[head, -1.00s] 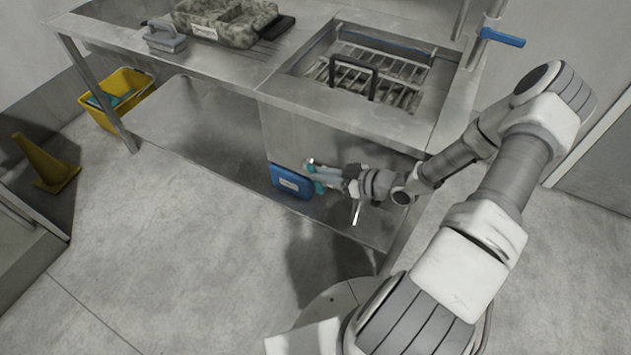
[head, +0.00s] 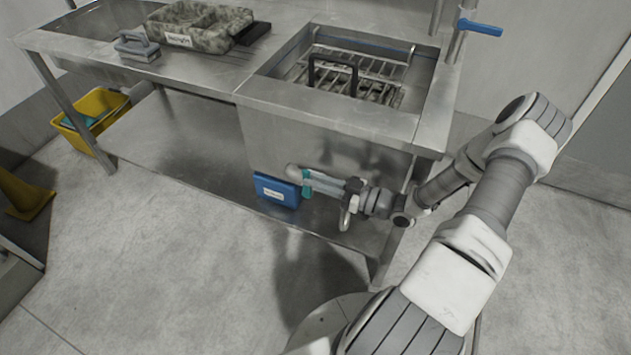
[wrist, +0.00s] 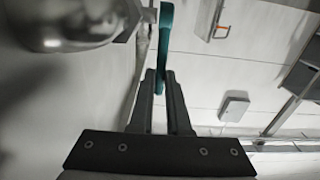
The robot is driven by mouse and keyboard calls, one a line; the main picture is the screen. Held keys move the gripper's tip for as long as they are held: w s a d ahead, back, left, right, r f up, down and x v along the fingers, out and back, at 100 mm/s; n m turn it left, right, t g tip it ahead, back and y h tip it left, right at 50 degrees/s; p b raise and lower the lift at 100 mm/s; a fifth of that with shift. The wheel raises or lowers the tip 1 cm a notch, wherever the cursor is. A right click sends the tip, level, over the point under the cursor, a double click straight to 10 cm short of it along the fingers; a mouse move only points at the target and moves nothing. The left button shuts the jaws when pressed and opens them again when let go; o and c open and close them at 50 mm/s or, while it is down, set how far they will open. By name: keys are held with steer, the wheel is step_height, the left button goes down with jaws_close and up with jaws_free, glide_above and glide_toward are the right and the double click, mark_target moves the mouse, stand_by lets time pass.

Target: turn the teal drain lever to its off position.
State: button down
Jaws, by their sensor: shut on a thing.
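In the wrist view the lever (wrist: 165,35) is a narrow teal strip running upward from between the fingertips. My gripper (head: 308,183) comes in from the right and is shut on the lever. In the wrist view the two fingers (wrist: 160,76) close on its near end. A rounded metal body (wrist: 65,22), probably the drain fitting, is at the upper left there. The fingers partly cover the lever, so its exact angle is hard to tell.
The blue labelled box (head: 276,190) is just left of the lever. The sink basin (head: 335,112) is above, with a rack inside. A blue-handled tap (head: 480,27) stands at the back right. A yellow bin (head: 92,120) is at the left.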

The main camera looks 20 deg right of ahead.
steer(key=c, duration=0.9)
jaws_free()
steer(key=p+v, duration=0.2)
steer(key=v, duration=1.5)
steer(key=shift+s+d+p, duration=0.15)
steer(key=shift+s+p, duration=0.05)
steer(key=shift+p, duration=0.15)
